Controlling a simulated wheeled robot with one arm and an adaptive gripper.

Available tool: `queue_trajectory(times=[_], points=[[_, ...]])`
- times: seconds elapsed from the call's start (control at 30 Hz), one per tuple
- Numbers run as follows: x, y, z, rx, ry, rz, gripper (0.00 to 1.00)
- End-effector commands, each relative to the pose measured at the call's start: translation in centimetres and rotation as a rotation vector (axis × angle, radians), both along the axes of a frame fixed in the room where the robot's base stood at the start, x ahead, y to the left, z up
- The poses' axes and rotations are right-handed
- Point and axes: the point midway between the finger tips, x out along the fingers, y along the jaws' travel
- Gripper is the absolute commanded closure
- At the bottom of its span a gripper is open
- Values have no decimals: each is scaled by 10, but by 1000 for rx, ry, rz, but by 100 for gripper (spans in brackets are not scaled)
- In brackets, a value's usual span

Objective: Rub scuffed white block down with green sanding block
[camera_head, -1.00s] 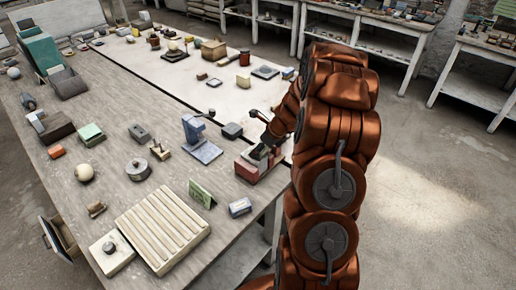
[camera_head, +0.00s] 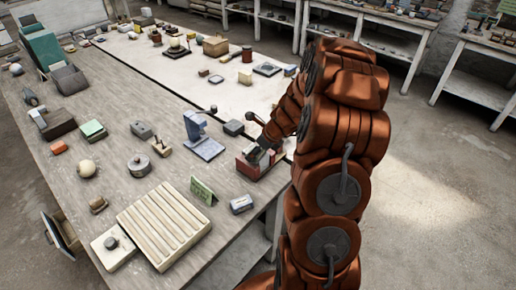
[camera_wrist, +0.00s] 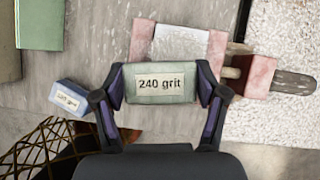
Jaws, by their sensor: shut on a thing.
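My gripper (camera_wrist: 162,92) is shut on the green sanding block (camera_wrist: 162,98), a pale green block labelled "240 grit", in the wrist view. The white block (camera_wrist: 181,40) shows just beyond it, between the pinkish-red jaws of a vise (camera_wrist: 258,76). The sanding block overlaps the white block's near edge in this view; I cannot tell whether they touch. In the head view the red vise (camera_head: 248,170) stands at the table's right edge, with my gripper (camera_head: 262,148) over it. There my gripper hides most of the white block, and the sanding block cannot be made out.
A small blue labelled block (camera_head: 241,204) and a green sign (camera_head: 203,191) stand near the vise. A blue upright stand (camera_head: 198,135) and a dark block (camera_head: 233,127) are behind it. A ribbed tray (camera_head: 163,225) lies at the near end. Floor is open on the right.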

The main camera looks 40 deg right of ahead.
Motion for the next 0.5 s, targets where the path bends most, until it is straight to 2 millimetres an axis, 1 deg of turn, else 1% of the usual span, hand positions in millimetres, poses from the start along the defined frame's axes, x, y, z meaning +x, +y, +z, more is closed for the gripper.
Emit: queue_trajectory(times=[0.03,0.17,0.5], points=[[-2,4,-3,5,6,4,67],[-2,4,-4,6,7,4,67],[5,-15,-1,2,4,2,67]])
